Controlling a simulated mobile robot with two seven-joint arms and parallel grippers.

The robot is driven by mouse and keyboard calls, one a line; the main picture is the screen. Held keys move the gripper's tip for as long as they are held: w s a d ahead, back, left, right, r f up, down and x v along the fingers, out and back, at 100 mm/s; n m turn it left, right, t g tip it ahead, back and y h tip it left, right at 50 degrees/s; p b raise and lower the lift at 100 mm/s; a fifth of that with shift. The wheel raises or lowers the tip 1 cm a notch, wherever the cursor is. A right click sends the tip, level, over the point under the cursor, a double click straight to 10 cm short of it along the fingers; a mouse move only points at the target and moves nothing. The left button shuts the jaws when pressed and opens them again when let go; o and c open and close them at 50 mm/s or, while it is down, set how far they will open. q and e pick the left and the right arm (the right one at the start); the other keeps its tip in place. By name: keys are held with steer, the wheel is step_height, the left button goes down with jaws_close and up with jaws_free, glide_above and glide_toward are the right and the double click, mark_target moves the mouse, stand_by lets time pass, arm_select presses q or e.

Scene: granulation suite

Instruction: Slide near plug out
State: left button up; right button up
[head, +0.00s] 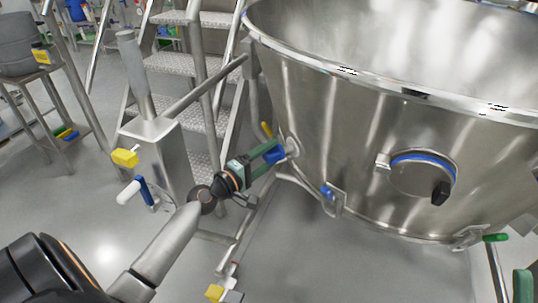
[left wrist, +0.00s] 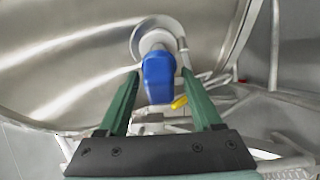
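A blue plug (head: 275,153) sits on a round metal port low on the left side of the big steel bowl (head: 330,95). In the left wrist view the blue plug (left wrist: 158,78) stands out from its round port (left wrist: 157,40) on the bowl wall. My left gripper (head: 268,155) reaches it from the left. Its green fingers (left wrist: 160,80) are open, one on each side of the plug, with a narrow gap showing on both sides. A second blue piece (head: 328,192) sits on a bracket farther right on the bowl.
A steel post (head: 158,160) with a yellow knob (head: 125,157) and a blue-and-white handle (head: 137,192) stands left of my gripper. Metal steps (head: 190,65) rise behind. A yellow handle (left wrist: 179,102) shows just beyond the plug. A blue-rimmed round hatch (head: 423,172) is on the bowl's front.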

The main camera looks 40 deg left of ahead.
arm_select(q)
steer(key=s+a+b, duration=0.1)
steer(key=s+a, duration=0.1)
steer(key=s, duration=1)
steer(key=shift+s+b, duration=0.15)
steer(key=shift+b, duration=0.25)
